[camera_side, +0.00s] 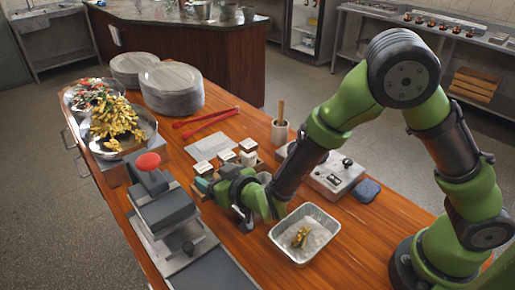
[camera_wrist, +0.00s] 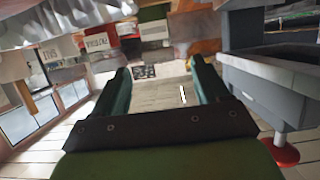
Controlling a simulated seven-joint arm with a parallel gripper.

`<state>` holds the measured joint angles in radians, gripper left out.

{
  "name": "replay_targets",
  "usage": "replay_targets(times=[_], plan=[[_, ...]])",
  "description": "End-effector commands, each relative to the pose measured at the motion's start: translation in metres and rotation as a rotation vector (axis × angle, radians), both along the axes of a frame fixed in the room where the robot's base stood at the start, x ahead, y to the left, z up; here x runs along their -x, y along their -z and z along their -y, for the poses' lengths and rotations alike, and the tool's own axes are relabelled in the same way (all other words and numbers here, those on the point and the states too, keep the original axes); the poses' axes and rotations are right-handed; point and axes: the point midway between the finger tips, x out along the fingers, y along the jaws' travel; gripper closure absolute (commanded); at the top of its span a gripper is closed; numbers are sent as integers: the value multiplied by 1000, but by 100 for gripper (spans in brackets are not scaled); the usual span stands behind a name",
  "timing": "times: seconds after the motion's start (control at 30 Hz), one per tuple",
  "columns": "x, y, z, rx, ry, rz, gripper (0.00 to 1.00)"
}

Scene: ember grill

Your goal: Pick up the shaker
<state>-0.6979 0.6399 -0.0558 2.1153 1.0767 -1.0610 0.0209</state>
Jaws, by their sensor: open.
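Several small shakers with white tops (camera_side: 228,156) stand together in a wooden caddy on the table, just beyond my gripper in the side view. In the wrist view, labelled containers hang along the top, upside down, including one with a pale label (camera_wrist: 97,42) and one at the far left (camera_wrist: 50,53). Which one is the task's shaker I cannot tell. My gripper (camera_wrist: 162,68) is open, its two green fingers apart with nothing held between them. In the side view my gripper (camera_side: 204,185) is low beside the near-left end of the caddy, which it partly hides.
A grey press (camera_side: 172,215) with a red knob (camera_side: 147,162) stands close left of my gripper. A foil tray (camera_side: 277,243) with food lies to the right. Red tongs (camera_side: 208,120), stacked plates (camera_side: 171,84) and a mortar (camera_side: 280,131) are behind.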

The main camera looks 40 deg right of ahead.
Motion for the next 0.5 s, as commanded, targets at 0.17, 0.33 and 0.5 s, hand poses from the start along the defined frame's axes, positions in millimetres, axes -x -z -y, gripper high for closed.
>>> replay_targets(times=[0.17,0.33,0.5], plan=[[-16,6,0,0,0,0,26],[-31,11,2,-1,3,-1,26],[-55,20,2,-1,1,-1,26]])
